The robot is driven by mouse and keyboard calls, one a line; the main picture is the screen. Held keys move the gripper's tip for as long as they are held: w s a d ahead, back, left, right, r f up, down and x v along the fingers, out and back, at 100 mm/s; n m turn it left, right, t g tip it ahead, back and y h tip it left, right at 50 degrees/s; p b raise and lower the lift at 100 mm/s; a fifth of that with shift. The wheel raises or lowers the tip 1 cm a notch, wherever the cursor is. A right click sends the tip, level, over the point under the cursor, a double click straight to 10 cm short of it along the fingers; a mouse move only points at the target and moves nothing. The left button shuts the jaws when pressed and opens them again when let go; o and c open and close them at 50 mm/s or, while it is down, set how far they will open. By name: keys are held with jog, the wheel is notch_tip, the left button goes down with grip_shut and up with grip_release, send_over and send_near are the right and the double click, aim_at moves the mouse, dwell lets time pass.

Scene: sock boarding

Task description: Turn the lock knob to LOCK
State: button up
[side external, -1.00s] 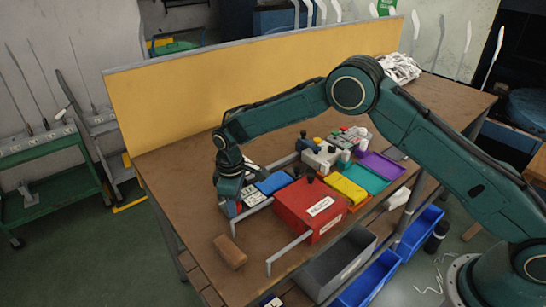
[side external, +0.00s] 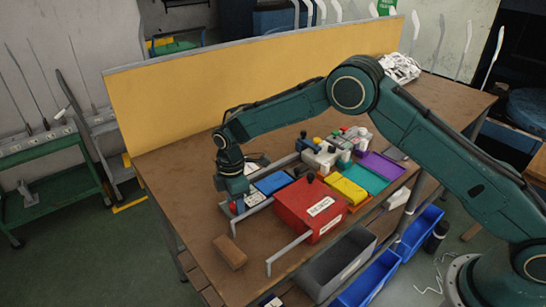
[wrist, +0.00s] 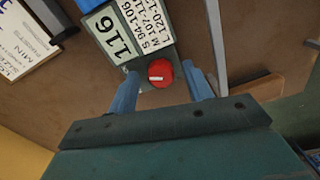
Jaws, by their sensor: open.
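The round red knob (wrist: 159,73) with a short white mark sits on a small grey-green plate in the wrist view. The mark lies roughly level across the knob; no LOCK lettering is readable near it. My gripper (wrist: 161,70) is open, its two blue fingers standing on the left and right of the knob with gaps visible. I cannot tell how high the fingertips are over the plate. In the side view my gripper (side external: 234,196) points down at the near left of the bench, and the knob is mostly hidden there.
Beside the knob is a white label card (wrist: 117,30) reading 116 and size ranges. A grey rail (wrist: 216,45) runs close on the right. A red box (side external: 300,206), a blue block (side external: 272,183) and a brown block (side external: 229,252) are nearby. A yellow panel (side external: 250,85) stands behind.

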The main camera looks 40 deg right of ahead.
jog(key=n, duration=0.5)
jog(key=shift+n, duration=0.4)
notch_tip(320, 180, up, 14)
jog(key=s+d+r+m+t, duration=0.1)
jog(key=s+d+r+m, duration=0.2)
jog(key=r, duration=0.4)
jog(key=s+d+r+m+t, duration=0.1)
jog(key=s+d+r+m, duration=0.3)
jog(key=s+d+r, duration=0.2)
jog(key=shift+s+r, duration=0.35)
jog(key=shift+r, duration=0.15)
dwell(0.5)
jog(key=w+a+f+n+g, duration=0.1)
jog(key=w+a+f+n, duration=0.1)
jog(key=w+a+f, duration=0.2)
jog(key=w+a+f+n+g, duration=0.1)
jog(key=w+a+f, duration=0.4)
jog(key=f, duration=0.5)
jog(key=shift+w+a+n, duration=0.15)
jog(key=shift+w+n, duration=0.15)
jog(key=shift+n, duration=0.1)
